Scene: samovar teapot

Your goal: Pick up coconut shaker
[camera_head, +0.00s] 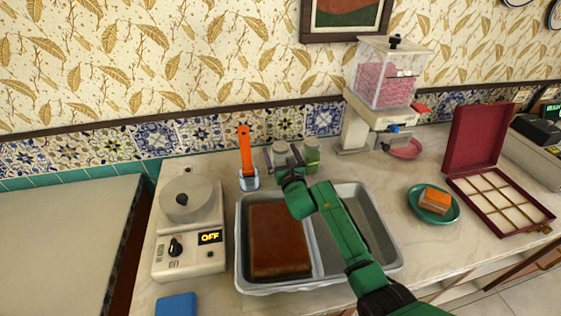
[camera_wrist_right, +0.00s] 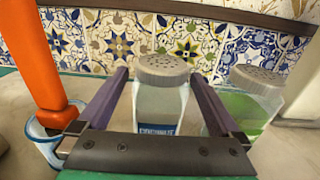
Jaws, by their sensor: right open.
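A clear shaker with pale contents, a grey perforated lid and a blue label, which I take as the coconut shaker (camera_wrist_right: 160,97), stands upright on the counter. It also shows at the back in the head view (camera_head: 281,147). The label is partly hidden and hard to read. My right gripper (camera_head: 283,157) is open, with one finger on each side of this shaker. In the right wrist view the shaker stands between the fingers (camera_wrist_right: 160,90), and a gap shows on the left side. My left gripper is not in view.
A second shaker with green contents (camera_wrist_right: 247,100) stands close beside the right finger. A glass cup (camera_head: 249,181) with an orange-handled tool (camera_head: 245,150) stands to the left. A metal tray (camera_head: 240,225) with a brown cake (camera_head: 279,240) lies under my arm. The tiled wall (camera_head: 200,135) is close behind.

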